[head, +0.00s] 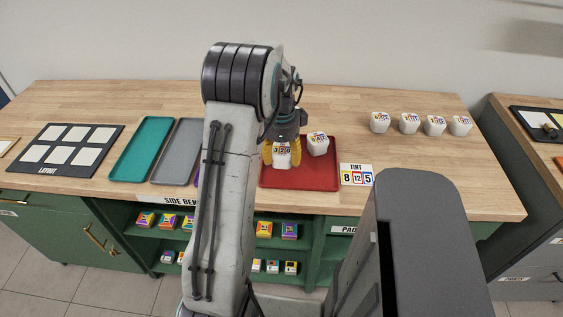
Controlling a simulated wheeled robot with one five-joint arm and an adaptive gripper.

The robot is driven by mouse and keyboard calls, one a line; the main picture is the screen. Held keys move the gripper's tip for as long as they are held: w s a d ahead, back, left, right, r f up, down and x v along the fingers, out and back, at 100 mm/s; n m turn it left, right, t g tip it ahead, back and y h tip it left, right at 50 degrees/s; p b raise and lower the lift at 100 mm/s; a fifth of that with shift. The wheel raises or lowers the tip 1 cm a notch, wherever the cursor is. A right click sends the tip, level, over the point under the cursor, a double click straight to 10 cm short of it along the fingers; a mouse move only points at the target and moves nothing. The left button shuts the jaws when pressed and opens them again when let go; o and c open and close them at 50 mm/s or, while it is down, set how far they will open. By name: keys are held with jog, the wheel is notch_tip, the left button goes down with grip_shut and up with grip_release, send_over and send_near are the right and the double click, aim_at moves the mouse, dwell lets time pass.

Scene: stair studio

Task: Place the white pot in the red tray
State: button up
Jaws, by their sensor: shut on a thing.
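My gripper (281,151) has yellow fingers shut on a white pot (283,157) with coloured marks and digits on it. The held pot is over the left part of the red tray (305,180); I cannot tell whether it touches the tray floor. A second white pot (318,145) is beside it to the right, at the back of the red tray. My arm hides the area left of the tray.
A teal tray (143,148) and a grey tray (178,150) lie to the left, beyond them a black layout board (101,150). A number card (356,175) lies right of the red tray. Several white pots (409,123) stand at the back right. The wood between is clear.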

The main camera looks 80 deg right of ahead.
aim_at(281, 164)
jog(key=shift+w+f+p, duration=0.1)
jog(key=shift+f+p, duration=0.15)
jog(key=shift+p, duration=0.05)
jog(key=shift+f+p, duration=0.5)
jog(key=shift+f, duration=1.35)
jog(key=o, duration=1.3)
jog(key=shift+f, duration=0.1)
